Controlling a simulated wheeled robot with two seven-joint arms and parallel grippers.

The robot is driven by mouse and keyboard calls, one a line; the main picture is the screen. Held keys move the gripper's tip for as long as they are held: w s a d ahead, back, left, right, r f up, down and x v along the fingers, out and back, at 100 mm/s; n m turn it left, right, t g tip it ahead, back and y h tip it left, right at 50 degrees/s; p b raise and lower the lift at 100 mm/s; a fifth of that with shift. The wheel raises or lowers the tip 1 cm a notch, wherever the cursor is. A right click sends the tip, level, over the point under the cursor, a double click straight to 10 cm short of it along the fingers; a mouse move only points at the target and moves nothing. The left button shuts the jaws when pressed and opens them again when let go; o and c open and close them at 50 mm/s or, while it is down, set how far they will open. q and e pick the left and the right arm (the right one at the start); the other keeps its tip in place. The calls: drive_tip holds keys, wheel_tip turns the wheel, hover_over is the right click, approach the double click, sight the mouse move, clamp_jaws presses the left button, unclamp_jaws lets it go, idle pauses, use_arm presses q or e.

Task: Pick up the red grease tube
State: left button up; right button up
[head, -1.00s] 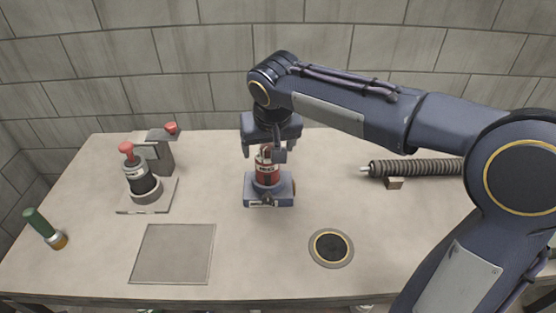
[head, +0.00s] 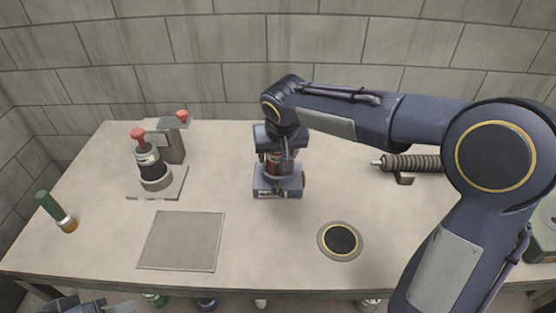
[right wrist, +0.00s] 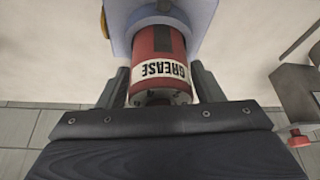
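The red grease tube (head: 273,158) stands in a blue-grey holder (head: 270,190) at the middle of the table. In the right wrist view the tube (right wrist: 157,75) shows its white GREASE label upside down, and part of the holder (right wrist: 190,12) lies beyond it. My right gripper (head: 276,166) is lowered over the tube from above. In the right wrist view its two fingers (right wrist: 160,88) stand one on each side of the tube, close to it, and look open. My left gripper (head: 80,307) is only partly in view at the bottom left edge; its fingers are not clear.
A red-topped dark device (head: 150,170) on a plate stands at the left, with a grey stand (head: 172,145) behind it. A green tube (head: 50,207) is at the far left. A square plate (head: 181,240), a round disc (head: 340,239) and a ribbed cylinder (head: 418,163) lie on the table.

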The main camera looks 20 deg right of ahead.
drive_tip(key=c, duration=0.7)
drive_tip(key=shift+r, duration=0.1)
